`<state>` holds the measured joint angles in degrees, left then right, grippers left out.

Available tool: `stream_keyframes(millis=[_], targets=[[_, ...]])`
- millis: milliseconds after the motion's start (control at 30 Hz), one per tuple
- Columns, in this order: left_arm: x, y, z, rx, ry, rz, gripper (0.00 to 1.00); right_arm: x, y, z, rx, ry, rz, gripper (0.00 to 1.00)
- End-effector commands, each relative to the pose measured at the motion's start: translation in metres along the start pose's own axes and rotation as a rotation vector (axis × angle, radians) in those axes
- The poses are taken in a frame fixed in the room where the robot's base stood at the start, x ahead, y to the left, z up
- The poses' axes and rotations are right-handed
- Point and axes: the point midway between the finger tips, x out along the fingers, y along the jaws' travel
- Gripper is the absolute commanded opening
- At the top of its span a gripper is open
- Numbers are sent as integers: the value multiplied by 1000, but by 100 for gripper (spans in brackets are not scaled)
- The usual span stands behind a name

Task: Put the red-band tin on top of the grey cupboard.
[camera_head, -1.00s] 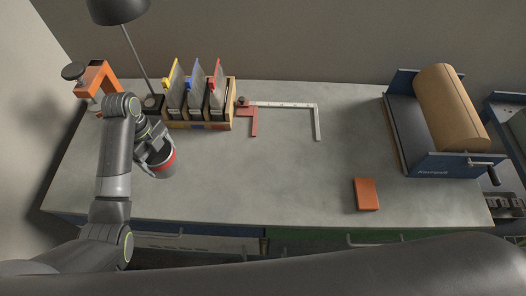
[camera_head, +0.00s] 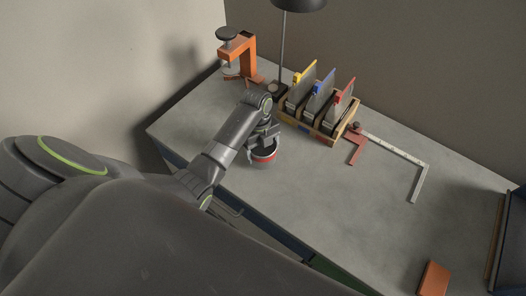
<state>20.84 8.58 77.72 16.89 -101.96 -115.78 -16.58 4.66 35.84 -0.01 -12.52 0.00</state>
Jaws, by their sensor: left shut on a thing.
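The red-band tin (camera_head: 263,157) is a small dark grey tin with a red band round its upper part. It is at the bench's near side, in front of the wooden rack. My left gripper (camera_head: 264,141) is shut on the tin from behind and above. I cannot tell whether the tin touches the bench top or is just above it. The grey cupboard does not show in the view. My right gripper is not in view.
A wooden rack (camera_head: 333,136) of tabbed plates stands behind the tin, with an orange clamp (camera_head: 236,52) and a lamp (camera_head: 283,50) beyond. A red-and-steel square (camera_head: 419,181) and an orange block (camera_head: 434,279) lie to the right. The bench middle (camera_head: 340,205) is clear.

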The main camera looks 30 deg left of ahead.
Motion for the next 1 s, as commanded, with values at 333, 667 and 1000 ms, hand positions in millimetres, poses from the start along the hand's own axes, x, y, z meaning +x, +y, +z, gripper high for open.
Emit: stream_keyframes(millis=[333,667,1000], targets=[[18,0,3,0,-2,-2,52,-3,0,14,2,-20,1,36],[21,0,3,0,-1,-1,91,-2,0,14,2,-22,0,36],[20,0,3,0,-1,-1,99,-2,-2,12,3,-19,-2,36]])
